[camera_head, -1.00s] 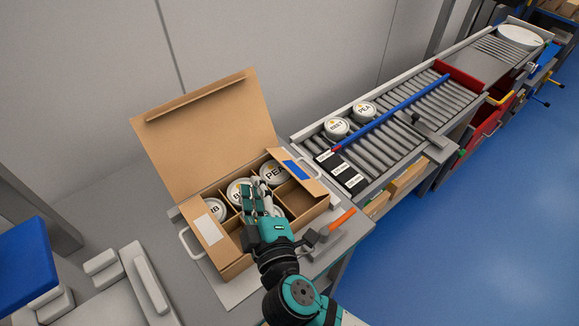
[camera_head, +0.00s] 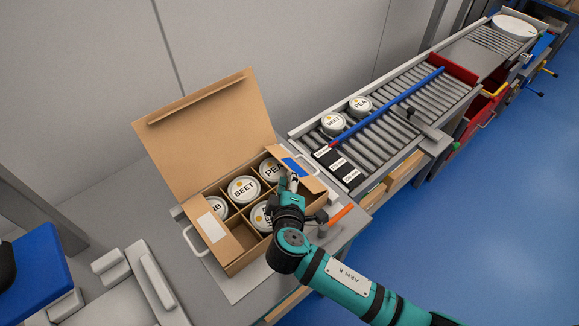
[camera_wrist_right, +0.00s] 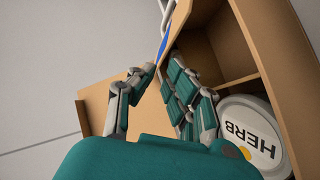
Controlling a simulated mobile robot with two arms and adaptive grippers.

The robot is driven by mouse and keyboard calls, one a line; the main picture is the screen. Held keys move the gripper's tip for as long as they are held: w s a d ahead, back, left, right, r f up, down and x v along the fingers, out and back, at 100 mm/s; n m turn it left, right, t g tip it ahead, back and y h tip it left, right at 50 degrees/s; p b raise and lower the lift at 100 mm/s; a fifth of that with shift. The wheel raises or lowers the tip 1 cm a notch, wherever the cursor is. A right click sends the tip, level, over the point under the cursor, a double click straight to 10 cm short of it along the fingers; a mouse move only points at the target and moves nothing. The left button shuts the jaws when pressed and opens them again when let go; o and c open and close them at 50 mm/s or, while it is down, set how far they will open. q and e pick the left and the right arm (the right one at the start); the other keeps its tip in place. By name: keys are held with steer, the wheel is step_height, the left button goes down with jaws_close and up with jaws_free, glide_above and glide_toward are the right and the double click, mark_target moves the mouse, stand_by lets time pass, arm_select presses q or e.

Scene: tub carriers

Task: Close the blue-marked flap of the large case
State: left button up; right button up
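The large case (camera_head: 243,262) is an open brown carton with its tall lid (camera_head: 205,130) standing up at the back. The blue-marked flap (camera_head: 310,180) sticks outward on its right side, with a blue strip (camera_head: 290,167). A left flap (camera_head: 212,228) with a white label is also folded out. My right gripper (camera_head: 291,181) is at the blue-marked flap, partly in front of it. Contact with the flap is unclear. My left gripper is not seen.
Labelled white tubs, including BEET (camera_head: 243,189), sit in the case's dividers. A roller conveyor (camera_head: 400,115) with two tubs and a blue bar lies to the right. An orange-handled tool (camera_head: 341,214) is close beside the case. Grey wall stands behind.

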mark_target(295, 167)
steer(key=x, duration=0.5)
steer(key=shift+w+p, duration=0.1)
steer(key=shift+p, duration=0.2)
jaws_close()
steer(key=shift+a+f+n+t+b, duration=0.1)
steer(key=shift+f+n+t+b, duration=0.35)
steer(key=shift+b, duration=0.75)
steer(key=shift+h, duration=0.3)
steer(key=shift+r, duration=0.15)
